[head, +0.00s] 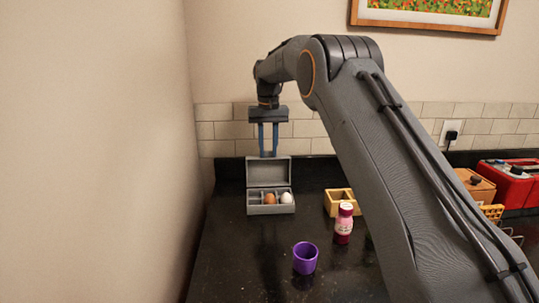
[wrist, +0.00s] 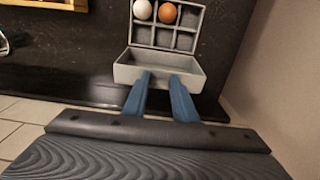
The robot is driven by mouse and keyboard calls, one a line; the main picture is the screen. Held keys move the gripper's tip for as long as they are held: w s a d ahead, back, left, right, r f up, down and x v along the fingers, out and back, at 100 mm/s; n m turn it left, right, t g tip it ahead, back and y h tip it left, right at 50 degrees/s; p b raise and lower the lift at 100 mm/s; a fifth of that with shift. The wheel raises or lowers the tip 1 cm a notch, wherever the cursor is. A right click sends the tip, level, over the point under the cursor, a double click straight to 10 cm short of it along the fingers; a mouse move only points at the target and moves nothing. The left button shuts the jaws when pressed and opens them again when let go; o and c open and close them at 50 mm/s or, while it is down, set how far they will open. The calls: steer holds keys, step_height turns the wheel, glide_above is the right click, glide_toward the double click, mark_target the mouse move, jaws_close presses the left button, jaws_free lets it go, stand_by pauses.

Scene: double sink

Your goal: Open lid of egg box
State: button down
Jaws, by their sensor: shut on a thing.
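The grey egg box (head: 256,209) stands on the dark counter near the left wall, and it also shows in the wrist view (wrist: 141,37). Its lid (head: 268,172) stands raised, roughly upright, at the back; the lid shows in the wrist view too (wrist: 127,72). A brown egg (head: 270,198) and a white egg (head: 286,198) sit in compartments of the box. My gripper (head: 268,155) points down at the lid's top edge, with its two blue fingers a small gap apart. In the wrist view its fingertips (wrist: 162,75) meet the lid, and it is shut on it.
A purple cup (head: 305,258) and a pink bottle (head: 344,223) stand in front and to the right. A yellow wooden box (head: 338,202) is right of the egg box. A red container (head: 507,185) is far right. The left wall is close.

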steer(key=shift+w+d+f+b, duration=0.1)
steer(key=shift+w+f+b, duration=0.45)
steer(key=shift+w+f, duration=0.7)
steer(key=shift+s, duration=0.1)
steer(key=c, duration=1.4)
jaws_free()
steer(key=shift+c, duration=0.2)
step_height(320, 180, up, 9)
steer(key=b, duration=0.1)
steer(key=shift+r, duration=0.2)
steer(key=shift+w, duration=0.2)
steer(key=shift+c, duration=0.2)
